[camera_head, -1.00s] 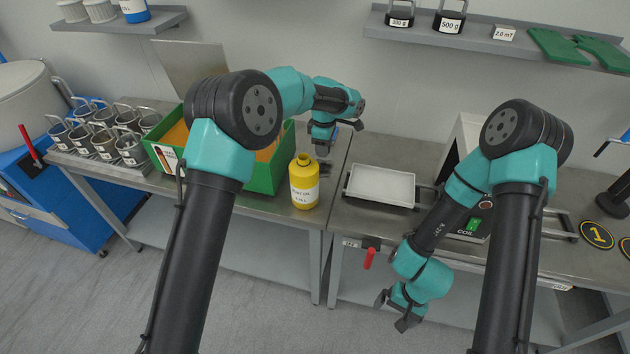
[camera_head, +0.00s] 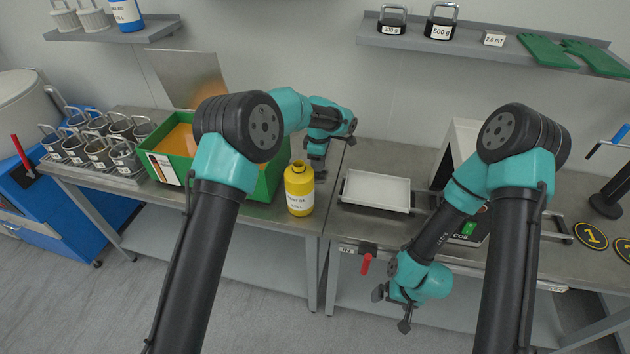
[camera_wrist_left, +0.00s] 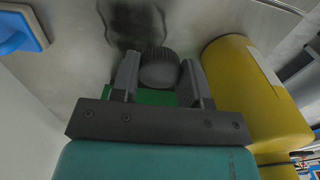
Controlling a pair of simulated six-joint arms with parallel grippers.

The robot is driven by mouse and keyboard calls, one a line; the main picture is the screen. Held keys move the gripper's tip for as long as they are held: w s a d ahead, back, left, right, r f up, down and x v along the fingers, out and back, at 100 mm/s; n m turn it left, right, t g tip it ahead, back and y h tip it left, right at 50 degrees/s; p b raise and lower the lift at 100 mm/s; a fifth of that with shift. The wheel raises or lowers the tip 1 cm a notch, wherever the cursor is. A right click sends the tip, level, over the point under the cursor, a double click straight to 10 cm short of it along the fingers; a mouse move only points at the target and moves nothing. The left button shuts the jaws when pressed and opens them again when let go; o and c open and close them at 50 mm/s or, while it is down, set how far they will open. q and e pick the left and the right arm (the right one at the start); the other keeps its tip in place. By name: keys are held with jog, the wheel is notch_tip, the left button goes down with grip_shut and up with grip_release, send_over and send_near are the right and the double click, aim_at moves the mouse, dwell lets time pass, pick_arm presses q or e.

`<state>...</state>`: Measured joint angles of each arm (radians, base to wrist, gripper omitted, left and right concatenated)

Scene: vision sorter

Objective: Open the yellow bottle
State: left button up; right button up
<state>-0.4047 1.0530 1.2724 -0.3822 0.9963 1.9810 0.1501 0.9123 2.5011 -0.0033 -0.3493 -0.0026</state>
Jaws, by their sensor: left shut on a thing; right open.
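The yellow bottle (camera_head: 300,190) stands upright on the steel bench, with an open neck and no cap on it. In the left wrist view the bottle (camera_wrist_left: 250,85) is at the right, beside my gripper. My left gripper (camera_head: 318,172) is low behind and right of the bottle. In its wrist view, my left gripper (camera_wrist_left: 160,78) is shut on a dark ribbed cap (camera_wrist_left: 160,70), apart from the bottle. The cap is close to the bench; I cannot tell whether it touches. My right gripper (camera_head: 392,308) is open and empty in front of the bench.
A green bin (camera_head: 262,185) stands left of the bottle, near several metal mugs (camera_head: 95,150). A white tray (camera_head: 376,192) lies to the right. A red handle (camera_head: 366,264) hangs at the bench's front edge. A blue object (camera_wrist_left: 20,28) shows in the left wrist view.

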aim_at(319, 182)
pick_arm(q)
jog(key=shift+f, duration=1.95)
jog(key=shift+f, duration=1.85)
jog(key=shift+f, duration=0.15)
jog(key=o, duration=1)
notch_tip(319, 182, up, 12)
jog(key=shift+r, duration=0.15)
